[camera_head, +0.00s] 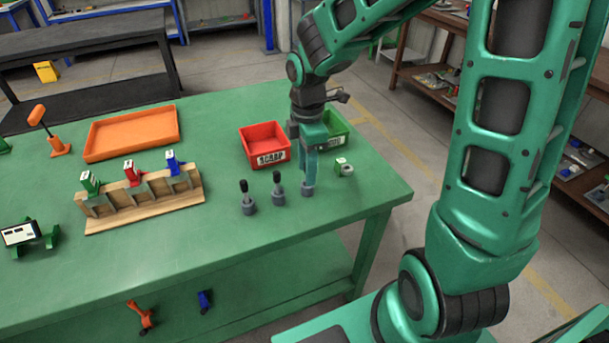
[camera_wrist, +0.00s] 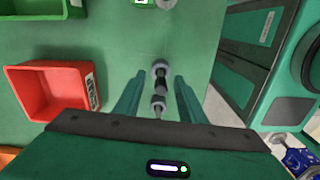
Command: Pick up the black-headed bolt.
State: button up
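Two black-headed bolts stand upright in grey collars on the green table, one on the left (camera_head: 247,196) and one in the middle (camera_head: 277,189). A third grey collar (camera_head: 308,190) stands to their right, directly under my gripper (camera_head: 309,178); the fingers hide what rises from it. In the wrist view my gripper (camera_wrist: 159,76) is open, with one finger on each side of a grey collar (camera_wrist: 160,67) and dark bolt parts (camera_wrist: 159,88). Gaps show between these parts and both fingers. The parts overlap in line, so I cannot tell them all apart.
A red bin (camera_head: 265,146) and a green bin (camera_head: 335,128) stand behind my gripper. A small green and white block (camera_head: 344,168) lies to its right. A wooden rack (camera_head: 142,203) with coloured clamps and an orange tray (camera_head: 132,133) are left.

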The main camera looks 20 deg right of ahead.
jog(key=shift+f, duration=0.75)
jog(key=shift+c, duration=0.5)
grip_shut()
jog(key=shift+r, duration=0.1)
